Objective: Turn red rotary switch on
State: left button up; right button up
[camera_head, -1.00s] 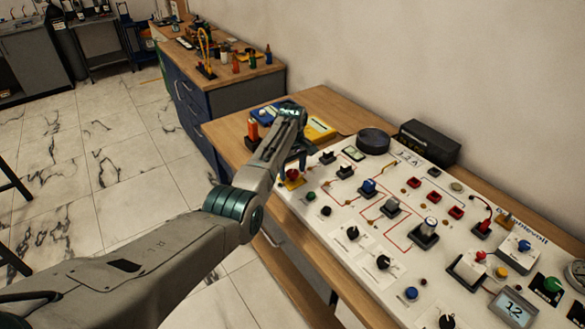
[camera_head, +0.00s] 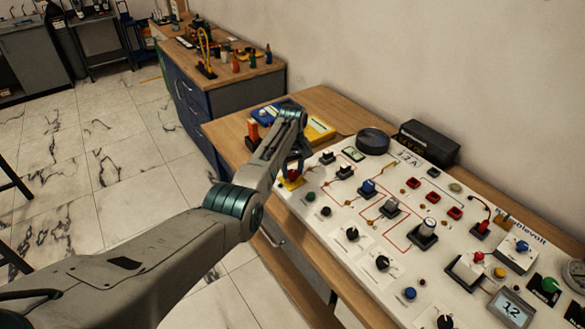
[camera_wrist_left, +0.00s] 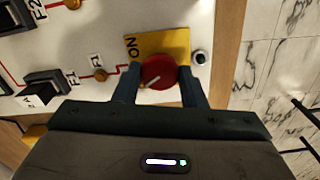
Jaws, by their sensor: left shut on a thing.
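The red rotary switch (camera_wrist_left: 159,71) is a round red knob on a yellow plate (camera_wrist_left: 177,41) marked ON. In the left wrist view its white line points to the lower left, and the ON label stands at the plate's left side. My left gripper (camera_wrist_left: 160,88) has one finger on each side of the knob and is shut on it. In the head view the red switch (camera_head: 293,175) shows at the panel's near left corner, partly covered by my left gripper (camera_head: 296,165). My right gripper is not in view.
The white panel (camera_head: 330,235) carries several other knobs, red sockets and switches to the right. A black box (camera_head: 428,143) and a round black piece (camera_head: 373,141) stand behind it. A yellow meter (camera_head: 318,130) lies on the wooden table beyond my gripper. Marble floor lies left.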

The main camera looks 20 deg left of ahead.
pick_arm(q)
jog(key=m+p, duration=0.1)
jog(key=m, duration=0.2)
jog(key=shift+r+m, duration=0.15)
jog(key=shift+m, duration=0.25)
jog(key=m+p, duration=0.1)
jog(key=m, duration=0.3)
jog(key=m+p, duration=0.1)
jog(key=m, duration=0.4)
jog(key=shift+m, duration=1.3)
jog(key=shift+w, duration=0.1)
jog(key=o, duration=0.9)
jog(key=shift+o, duration=0.4)
